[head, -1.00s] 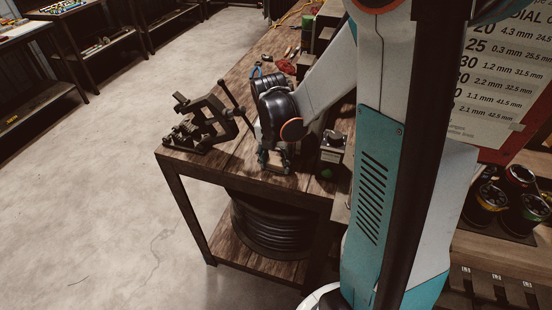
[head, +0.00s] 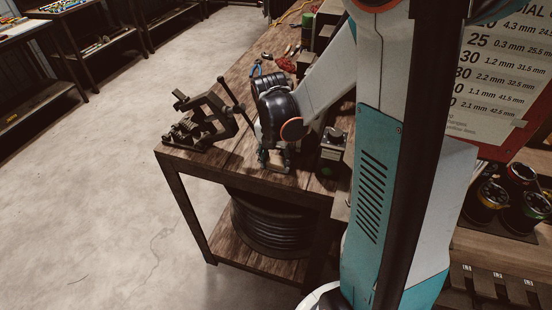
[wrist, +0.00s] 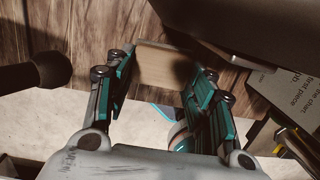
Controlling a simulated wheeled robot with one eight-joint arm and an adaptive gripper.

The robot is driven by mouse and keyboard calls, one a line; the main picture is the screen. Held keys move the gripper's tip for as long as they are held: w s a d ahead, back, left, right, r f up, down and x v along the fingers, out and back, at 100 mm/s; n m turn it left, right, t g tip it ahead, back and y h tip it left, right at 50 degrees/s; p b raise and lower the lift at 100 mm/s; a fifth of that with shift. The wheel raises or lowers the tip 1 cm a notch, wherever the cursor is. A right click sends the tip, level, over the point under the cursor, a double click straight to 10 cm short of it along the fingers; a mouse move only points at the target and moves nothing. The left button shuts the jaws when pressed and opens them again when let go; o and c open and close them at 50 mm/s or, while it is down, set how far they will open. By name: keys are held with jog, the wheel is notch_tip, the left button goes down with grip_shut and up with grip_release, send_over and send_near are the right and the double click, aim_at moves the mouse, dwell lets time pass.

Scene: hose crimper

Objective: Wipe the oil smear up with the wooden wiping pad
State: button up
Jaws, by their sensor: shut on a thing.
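The wooden wiping pad (wrist: 158,68) is a pale tan block between my fingertips in the wrist view. My gripper (wrist: 160,78) is shut on it, with a teal-and-black finger on each side. In the head view my gripper (head: 274,160) is low over the near end of the wooden bench (head: 222,166), and a little of the pad shows below it. I cannot tell whether the pad touches the bench top. I cannot make out the oil smear in either view; my arm and gripper hide part of the bench.
A black clamp-like tool (head: 205,125) with a lever stands left of my gripper. A small dark box with a knob (head: 332,150) stands close on the right. Pliers and a red item (head: 287,64) lie farther back. A coiled black hose (head: 268,228) sits on the lower shelf.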

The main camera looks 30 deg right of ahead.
jog(key=shift+s+d, duration=0.85)
jog(key=shift+s, duration=0.25)
jog(key=shift+s+d, duration=0.8)
jog(key=shift+s, duration=0.3)
jog(key=shift+w, duration=0.1)
jog(key=shift+w+a, duration=0.85)
jog(key=shift+w, duration=0.2)
jog(key=shift+w+a, duration=0.85)
jog(key=shift+w, duration=0.2)
jog(key=shift+s+d, duration=0.1)
jog(key=shift+s+d, duration=0.8)
jog(key=shift+s, duration=0.25)
jog(key=shift+s+d, duration=0.8)
jog(key=shift+s, duration=0.25)
jog(key=shift+w+a+b, duration=0.25)
jog(key=shift+w+a, duration=0.6)
jog(key=shift+w, duration=0.25)
jog(key=shift+w+a+b, duration=0.25)
jog(key=shift+w+a, duration=0.55)
jog(key=shift+w, duration=0.3)
jog(key=shift+r, duration=0.1)
